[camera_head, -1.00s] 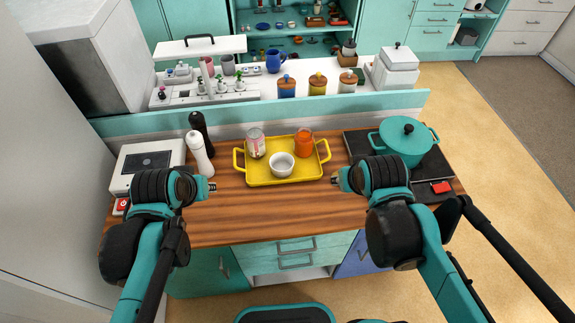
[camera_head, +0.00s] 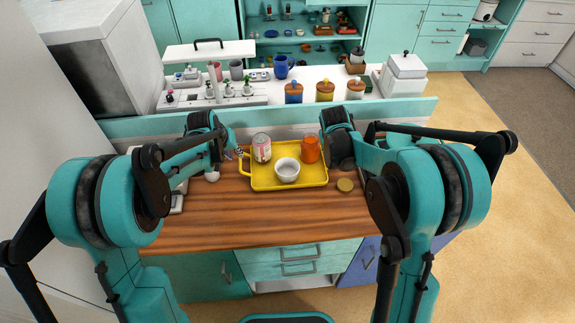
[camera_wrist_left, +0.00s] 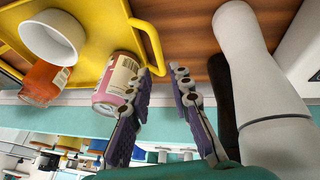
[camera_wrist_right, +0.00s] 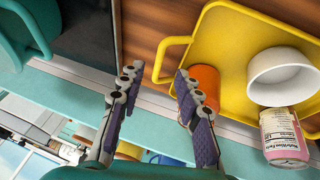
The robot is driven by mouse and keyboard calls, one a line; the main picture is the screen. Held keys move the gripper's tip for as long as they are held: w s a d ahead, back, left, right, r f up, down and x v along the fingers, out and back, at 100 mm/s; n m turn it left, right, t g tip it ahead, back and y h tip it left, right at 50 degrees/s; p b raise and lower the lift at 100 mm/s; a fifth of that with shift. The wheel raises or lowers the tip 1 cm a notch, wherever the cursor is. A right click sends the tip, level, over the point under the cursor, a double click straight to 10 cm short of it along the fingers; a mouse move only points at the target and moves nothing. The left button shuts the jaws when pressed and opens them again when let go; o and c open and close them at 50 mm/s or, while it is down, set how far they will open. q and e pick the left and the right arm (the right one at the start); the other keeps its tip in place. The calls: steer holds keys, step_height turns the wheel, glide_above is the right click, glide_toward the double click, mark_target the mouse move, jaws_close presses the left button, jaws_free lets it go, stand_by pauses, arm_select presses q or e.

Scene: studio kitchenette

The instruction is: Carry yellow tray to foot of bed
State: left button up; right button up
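The yellow tray (camera_head: 260,184) lies flat on the wooden counter, with handles at its left and right ends. On it are a pink-and-white can (camera_head: 262,147), an orange jar (camera_head: 310,150) and a white bowl (camera_head: 287,170). My left gripper (camera_head: 236,154) is at the left handle; the left wrist view shows its fingers (camera_wrist_left: 163,72) apart, with the handle (camera_wrist_left: 150,36) close to the fingertips. My right gripper (camera_wrist_right: 156,74) is open in the right wrist view, with the right handle (camera_wrist_right: 158,62) between or just beyond its fingertips. In the head view its fingers are hidden behind my right wrist.
A white shaker (camera_wrist_left: 245,45) stands close beside my left gripper. A teal pot (camera_wrist_right: 25,30) stands on the dark hob beside my right gripper. The counter's front strip (camera_head: 270,220) is clear.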

mark_target(240, 160)
stand_by(0.3)
